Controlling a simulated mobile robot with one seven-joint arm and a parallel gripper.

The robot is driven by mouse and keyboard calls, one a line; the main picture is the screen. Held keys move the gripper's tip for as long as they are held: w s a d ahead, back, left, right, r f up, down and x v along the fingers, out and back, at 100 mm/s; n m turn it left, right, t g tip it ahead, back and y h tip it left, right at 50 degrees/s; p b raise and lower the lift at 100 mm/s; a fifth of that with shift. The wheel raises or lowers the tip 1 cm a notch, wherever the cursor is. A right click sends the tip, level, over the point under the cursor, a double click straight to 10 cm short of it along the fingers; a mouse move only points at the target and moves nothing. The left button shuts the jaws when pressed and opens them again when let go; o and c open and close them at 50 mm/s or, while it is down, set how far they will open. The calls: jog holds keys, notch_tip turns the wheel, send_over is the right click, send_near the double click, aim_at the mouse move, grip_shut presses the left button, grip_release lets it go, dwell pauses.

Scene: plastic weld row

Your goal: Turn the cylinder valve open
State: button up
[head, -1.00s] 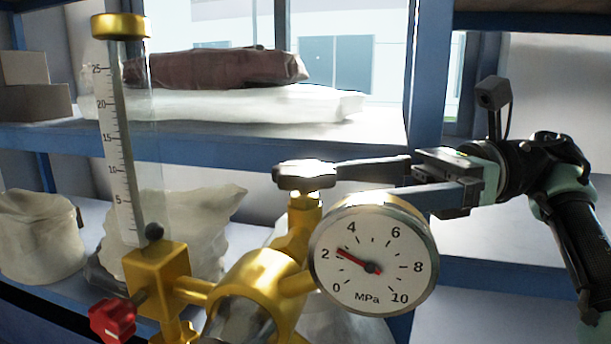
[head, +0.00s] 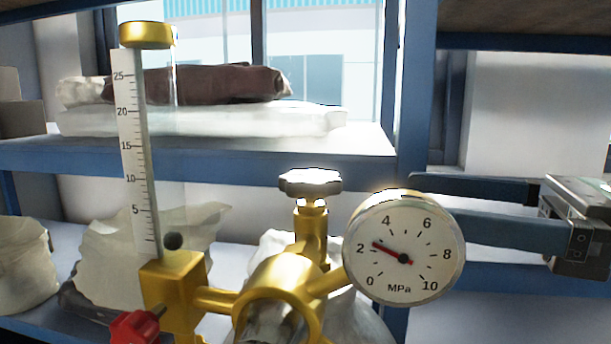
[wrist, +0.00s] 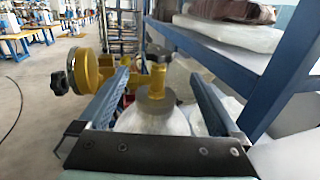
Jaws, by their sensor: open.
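The cylinder valve's grey lobed handwheel (head: 310,182) sits on a brass stem above the regulator body (head: 275,290). It also shows in the wrist view (wrist: 160,52), ahead of my gripper. The round gauge (head: 404,247) has its red needle a little above 2 MPa. My gripper (head: 450,204) is open and empty, to the right of the handwheel and apart from it; the gauge hides part of the lower finger. In the wrist view, the fingers (wrist: 160,82) frame the pale cylinder top (wrist: 155,119) and its brass neck.
A clear flow tube (head: 160,130) with a scale stands at left, a dark ball near its bottom, with a red knob (head: 135,326) below. Blue shelving (head: 220,155) with bags stands behind. The wrist view shows a cable (wrist: 14,110) on open floor at left.

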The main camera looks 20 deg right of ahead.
aim_at(315, 175)
jog(key=p+x, duration=0.3)
jog(key=x, duration=0.7)
jog(key=shift+w+a, duration=0.2)
jog(key=shift+w, duration=0.05)
jog(key=c, duration=1.4)
jog(key=shift+o, duration=0.2)
jog(key=shift+n+y, duration=0.3)
jog(key=n+g+y+b, duration=0.1)
jog(key=n+g+y, duration=0.1)
jog(key=g, duration=0.1)
jog(key=shift+b, duration=0.3)
jog(key=shift+w+n+g+y, duration=0.1)
jog(key=shift+n+g+y, duration=1.1)
jog(key=shift+n+g, duration=0.8)
jog(key=shift+d+g, duration=0.1)
jog(key=shift+g, duration=0.7)
